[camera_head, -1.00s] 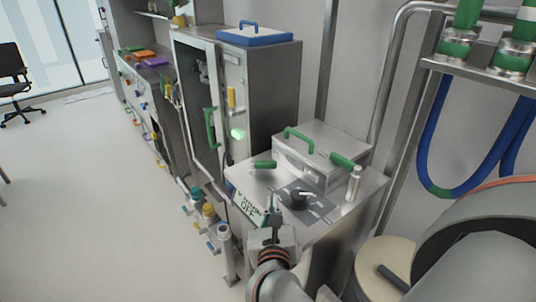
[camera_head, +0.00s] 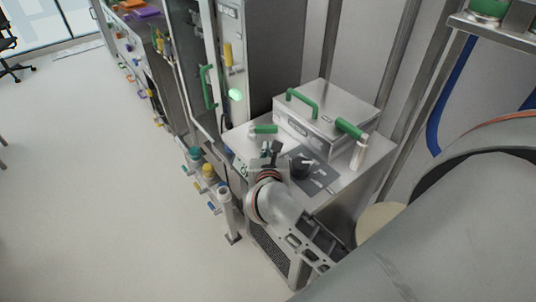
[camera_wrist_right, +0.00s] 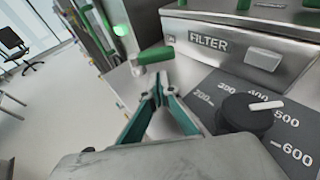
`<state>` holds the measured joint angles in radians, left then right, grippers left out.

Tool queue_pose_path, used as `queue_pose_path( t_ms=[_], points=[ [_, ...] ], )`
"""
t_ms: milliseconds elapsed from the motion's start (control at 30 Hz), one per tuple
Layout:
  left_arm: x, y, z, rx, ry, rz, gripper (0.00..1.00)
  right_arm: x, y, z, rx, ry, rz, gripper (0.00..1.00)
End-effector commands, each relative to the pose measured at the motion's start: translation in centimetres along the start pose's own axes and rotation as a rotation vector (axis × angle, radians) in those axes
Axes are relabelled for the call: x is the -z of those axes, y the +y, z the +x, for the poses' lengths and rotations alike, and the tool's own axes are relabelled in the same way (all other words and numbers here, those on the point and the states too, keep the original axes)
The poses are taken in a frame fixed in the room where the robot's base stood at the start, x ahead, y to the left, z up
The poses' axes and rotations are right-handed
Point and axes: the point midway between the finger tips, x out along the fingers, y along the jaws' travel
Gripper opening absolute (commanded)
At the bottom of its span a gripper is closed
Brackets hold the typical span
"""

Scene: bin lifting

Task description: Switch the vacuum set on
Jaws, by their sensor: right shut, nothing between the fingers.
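The vacuum set is a steel cabinet with a bare metal top (camera_head: 345,178). On it stand a steel box (camera_head: 325,110) marked FILTER in the right wrist view (camera_wrist_right: 209,41), and a black dial knob (camera_head: 300,166) with a white pointer on a grey numbered plate. The knob also shows in the right wrist view (camera_wrist_right: 248,114). A green lever (camera_head: 264,129) lies at the top's back left; it is near in the right wrist view (camera_wrist_right: 155,55). My right gripper (camera_head: 271,150) is shut and empty, its tips (camera_wrist_right: 160,90) just short of this lever; contact is unclear. My left gripper is not visible.
A second green lever (camera_head: 349,129) sits by the box's right corner. Capped pipes (camera_head: 207,172) stand left of the cabinet. A tall cabinet with a green handle (camera_head: 208,86) and lit green light (camera_head: 236,95) stands behind. The floor at left is open.

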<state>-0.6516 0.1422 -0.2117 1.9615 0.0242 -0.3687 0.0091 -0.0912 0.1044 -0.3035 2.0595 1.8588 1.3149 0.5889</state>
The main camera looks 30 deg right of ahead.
Motion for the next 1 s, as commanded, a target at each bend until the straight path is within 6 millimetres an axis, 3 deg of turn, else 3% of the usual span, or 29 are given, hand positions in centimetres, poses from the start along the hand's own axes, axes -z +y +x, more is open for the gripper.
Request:
queue_pose_path(
  t_ms=[200, 400, 1000],
  points=[
    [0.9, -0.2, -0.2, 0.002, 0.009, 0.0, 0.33, -0.8, 0.0, 3.6, 0.0, -0.002, 0.0, 0.0],
    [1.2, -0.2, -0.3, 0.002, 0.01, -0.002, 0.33, -1.1, 0.0, 5.3, 0.0, 0.0, -0.001, 0.0],
    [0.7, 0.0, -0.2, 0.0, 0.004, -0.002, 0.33, -1.3, -0.2, 6.0, 0.005, 0.0, 0.002, 0.0]
  ],
)
